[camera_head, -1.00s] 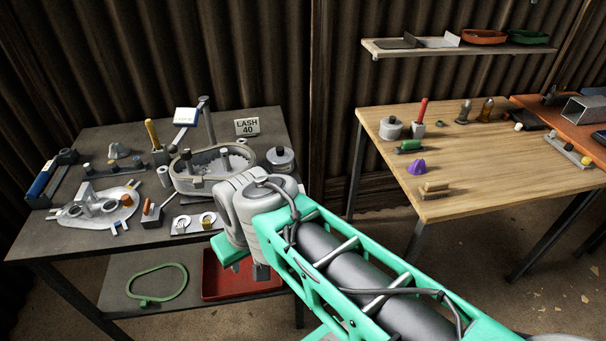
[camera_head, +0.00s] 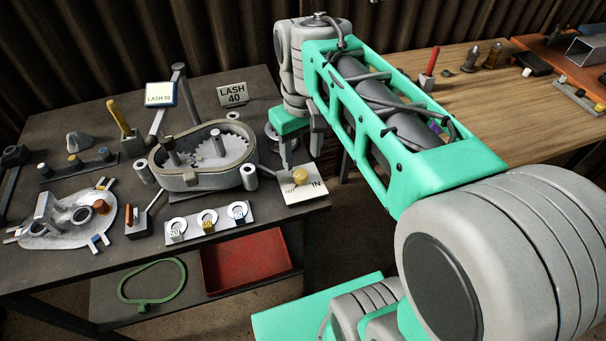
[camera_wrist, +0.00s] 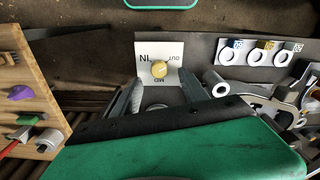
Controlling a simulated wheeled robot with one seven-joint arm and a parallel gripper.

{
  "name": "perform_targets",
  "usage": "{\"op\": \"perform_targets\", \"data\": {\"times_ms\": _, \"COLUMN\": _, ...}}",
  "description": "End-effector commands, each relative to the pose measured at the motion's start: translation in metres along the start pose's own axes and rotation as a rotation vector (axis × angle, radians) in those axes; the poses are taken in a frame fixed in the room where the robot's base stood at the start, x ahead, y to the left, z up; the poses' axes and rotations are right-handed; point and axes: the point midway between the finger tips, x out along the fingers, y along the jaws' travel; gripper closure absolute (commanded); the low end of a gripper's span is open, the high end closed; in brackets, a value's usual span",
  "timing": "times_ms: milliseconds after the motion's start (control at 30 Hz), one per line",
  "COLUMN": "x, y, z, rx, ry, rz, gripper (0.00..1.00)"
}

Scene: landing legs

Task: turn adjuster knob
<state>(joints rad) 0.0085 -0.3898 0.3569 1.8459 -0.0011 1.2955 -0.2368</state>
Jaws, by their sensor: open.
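The adjuster knob is a small brass-yellow knob (camera_head: 300,176) on a white plate (camera_head: 315,189) marked IN at the table's front right corner. I cannot tell whether a finger touches the plate.
A grey gear housing (camera_head: 200,179) stands left of the plate. A strip with numbered rings (camera_head: 208,222) lies in front of it. A LASH 40 sign (camera_head: 233,94) and a small LASH display (camera_head: 160,94) stand behind. A round metal part is partly hidden behind my gripper.

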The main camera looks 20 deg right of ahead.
Motion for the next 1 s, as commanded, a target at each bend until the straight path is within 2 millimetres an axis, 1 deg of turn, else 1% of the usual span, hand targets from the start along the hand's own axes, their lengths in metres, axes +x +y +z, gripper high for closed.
{"op": "perform_targets", "data": {"times_ms": 33, "x": 0.003, "y": 0.003, "z": -0.005, "rx": -0.013, "ry": -0.019, "rz": -0.005, "gripper": 0.48}}
{"op": "perform_targets", "data": {"times_ms": 100, "x": 0.002, "y": 0.004, "z": -0.008, "rx": -0.027, "ry": -0.033, "rz": -0.008, "gripper": 0.48}}
{"op": "perform_targets", "data": {"times_ms": 167, "x": 0.007, "y": 0.004, "z": -0.008, "rx": -0.030, "ry": -0.039, "rz": -0.010, "gripper": 0.48}}
{"op": "perform_targets", "data": {"times_ms": 267, "x": 0.022, "y": 0.004, "z": -0.007, "rx": -0.031, "ry": -0.039, "rz": -0.010, "gripper": 0.48}}
{"op": "perform_targets", "data": {"times_ms": 400, "x": 0.051, "y": 0.003, "z": -0.006, "rx": -0.031, "ry": -0.038, "rz": -0.010, "gripper": 0.48}}
{"op": "perform_targets", "data": {"times_ms": 500, "x": 0.065, "y": 0.003, "z": -0.006, "rx": -0.032, "ry": -0.035, "rz": -0.009, "gripper": 0.48}}
{"op": "perform_targets", "data": {"times_ms": 567, "x": 0.071, "y": 0.002, "z": -0.006, "rx": -0.032, "ry": -0.035, "rz": -0.009, "gripper": 0.48}}
{"op": "perform_targets", "data": {"times_ms": 667, "x": 0.075, "y": 0.002, "z": -0.006, "rx": -0.033, "ry": -0.033, "rz": -0.008, "gripper": 0.48}}
{"op": "perform_targets", "data": {"times_ms": 867, "x": 0.075, "y": 0.002, "z": -0.006, "rx": -0.033, "ry": -0.032, "rz": -0.008, "gripper": 0.49}}
{"op": "perform_targets", "data": {"times_ms": 1000, "x": 0.075, "y": 0.002, "z": -0.006, "rx": -0.033, "ry": -0.032, "rz": -0.008, "gripper": 0.61}}
